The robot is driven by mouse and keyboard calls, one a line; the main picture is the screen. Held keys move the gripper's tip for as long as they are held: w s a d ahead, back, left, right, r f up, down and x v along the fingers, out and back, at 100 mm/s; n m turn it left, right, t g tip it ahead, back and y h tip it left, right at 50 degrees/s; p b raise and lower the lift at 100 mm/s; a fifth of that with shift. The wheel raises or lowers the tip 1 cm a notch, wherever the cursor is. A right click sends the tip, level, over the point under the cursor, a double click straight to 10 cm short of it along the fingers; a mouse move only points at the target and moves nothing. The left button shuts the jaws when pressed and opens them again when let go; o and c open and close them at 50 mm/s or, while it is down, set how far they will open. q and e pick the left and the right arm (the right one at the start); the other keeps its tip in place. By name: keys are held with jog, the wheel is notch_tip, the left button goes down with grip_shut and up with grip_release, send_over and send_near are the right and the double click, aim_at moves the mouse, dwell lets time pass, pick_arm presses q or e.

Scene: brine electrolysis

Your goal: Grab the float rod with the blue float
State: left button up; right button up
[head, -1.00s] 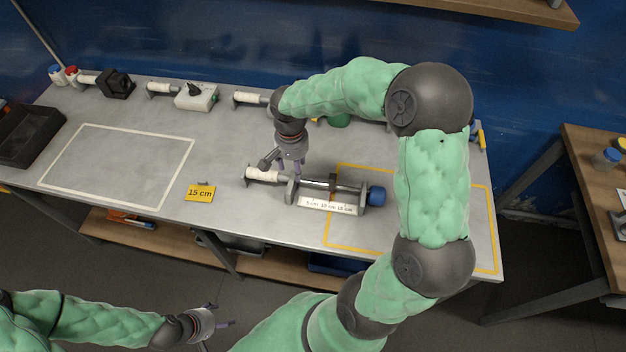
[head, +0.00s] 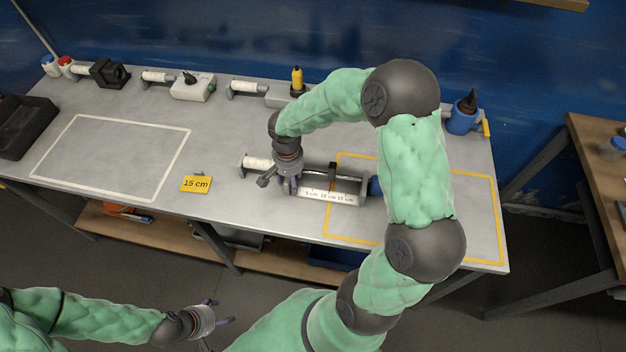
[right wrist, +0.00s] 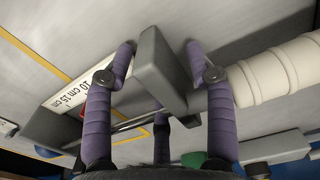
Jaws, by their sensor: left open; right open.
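The float rod lies along the table in the head view, with a white ribbed handle (head: 257,163) at its left, a scale strip (head: 330,197) marked 5, 10 and 15 cm, and a blue float (head: 375,186) at its right, mostly hidden by my right arm. My right gripper (head: 288,188) is open over the rod's grey end block. In the right wrist view its fingers (right wrist: 160,52) stand on either side of that block (right wrist: 160,68); I cannot tell whether they touch. The handle (right wrist: 275,78) shows right of them. My left gripper (head: 222,312) is open and empty, off the table's front.
A yellow 15 cm card (head: 196,184) lies left of the rod. A white outline (head: 110,196) and a yellow outline (head: 430,168) mark the tabletop. Devices, including a white switch box (head: 193,88), line the back. A black tray (head: 22,130) is at far left.

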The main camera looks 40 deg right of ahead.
jog(key=shift+r, duration=0.1)
grip_shut()
